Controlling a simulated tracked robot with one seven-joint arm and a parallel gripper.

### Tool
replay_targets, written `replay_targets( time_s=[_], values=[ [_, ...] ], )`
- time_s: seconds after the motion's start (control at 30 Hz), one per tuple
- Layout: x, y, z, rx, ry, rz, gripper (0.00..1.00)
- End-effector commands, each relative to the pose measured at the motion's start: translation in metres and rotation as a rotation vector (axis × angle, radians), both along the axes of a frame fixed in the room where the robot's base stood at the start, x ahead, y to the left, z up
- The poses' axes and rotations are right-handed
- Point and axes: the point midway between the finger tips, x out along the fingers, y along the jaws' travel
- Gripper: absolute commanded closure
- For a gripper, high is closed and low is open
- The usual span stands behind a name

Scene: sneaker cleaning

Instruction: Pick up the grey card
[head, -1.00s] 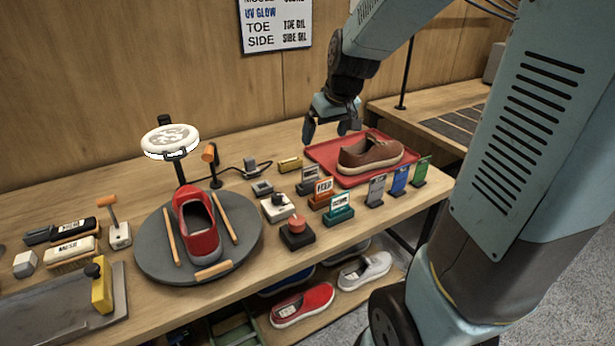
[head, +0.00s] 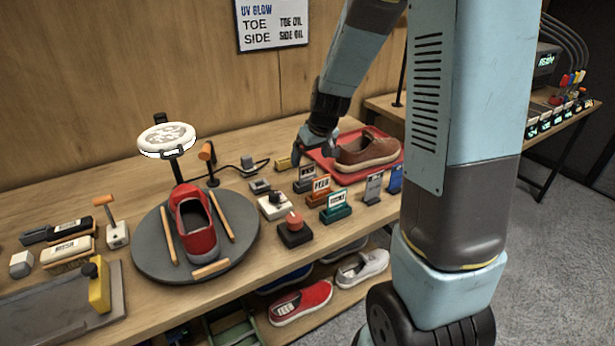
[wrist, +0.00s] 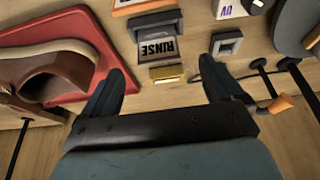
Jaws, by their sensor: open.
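A plain grey card (head: 373,188) stands upright in a small base near the table's front edge, beside a blue card (head: 394,180). Another grey card, lettered RINSE (head: 307,173), stands in a dark base farther back; it also shows in the wrist view (wrist: 156,48). My gripper (head: 316,152) is open and empty, above the table behind the RINSE card. In the wrist view its fingertips (wrist: 167,75) point toward the RINSE card, with a small brass block (wrist: 167,73) between them in the picture. The plain grey card is not visible in the wrist view.
A red tray (head: 334,178) with a brown shoe (head: 367,150) lies right of my gripper. An orange FEED sign (head: 320,187) and a teal sign (head: 336,205) stand in front of the RINSE card. A turntable (head: 147,240) holds a red shoe (head: 194,222).

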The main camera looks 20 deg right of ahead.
Motion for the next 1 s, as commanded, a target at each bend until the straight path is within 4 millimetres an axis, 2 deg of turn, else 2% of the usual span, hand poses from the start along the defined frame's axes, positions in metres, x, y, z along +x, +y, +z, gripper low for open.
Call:
replay_targets(
  time_s=[0.27,0.7,1.0],
  values=[
    [0.005,0.001,-0.013,-0.001,0.001,0.001,0.06],
    [0.025,0.004,-0.053,0.000,0.001,-0.001,0.06],
    [0.026,0.004,-0.055,0.000,-0.001,0.001,0.06]
  ],
)
